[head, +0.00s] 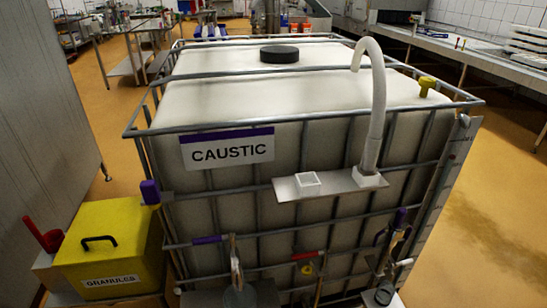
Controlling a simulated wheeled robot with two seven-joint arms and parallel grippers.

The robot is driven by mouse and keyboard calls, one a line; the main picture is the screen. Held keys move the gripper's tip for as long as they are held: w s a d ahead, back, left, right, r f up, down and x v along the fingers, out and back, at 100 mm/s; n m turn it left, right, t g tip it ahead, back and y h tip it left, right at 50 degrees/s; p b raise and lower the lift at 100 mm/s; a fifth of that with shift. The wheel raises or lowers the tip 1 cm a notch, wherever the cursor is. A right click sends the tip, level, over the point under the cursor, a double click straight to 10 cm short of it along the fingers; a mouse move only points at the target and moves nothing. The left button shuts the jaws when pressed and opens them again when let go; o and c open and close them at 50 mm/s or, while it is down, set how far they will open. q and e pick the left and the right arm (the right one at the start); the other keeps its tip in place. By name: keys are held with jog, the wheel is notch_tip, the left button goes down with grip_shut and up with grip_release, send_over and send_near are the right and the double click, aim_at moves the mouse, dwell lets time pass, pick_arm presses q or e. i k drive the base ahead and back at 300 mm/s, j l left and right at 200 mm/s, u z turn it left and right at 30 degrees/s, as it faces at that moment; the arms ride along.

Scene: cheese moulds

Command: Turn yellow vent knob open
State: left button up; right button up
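The yellow vent knob (426,86) stands upright on a short stem at the right end of the white tank top (230,94), in the head view. It is a small T-shaped knob; its exact turn angle is hard to read at this size. The tank is caged in grey metal bars and bears a white CAUSTIC sign (227,150) with a purple band. I see neither of my grippers clearly in this view, and nothing touches the knob.
A white curved pipe (376,110) rises left of the knob from a front shelf (340,183). A black cap (279,54) sits on the tank top. A yellow GRANULES box (110,245) stands at left. Grey metal items, unclear, show low in front. Open floor lies right.

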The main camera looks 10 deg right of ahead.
aim_at(426, 83)
jog(key=k+l+z, duration=0.1)
jog(key=z, duration=1.25)
jog(key=k+l, duration=0.05)
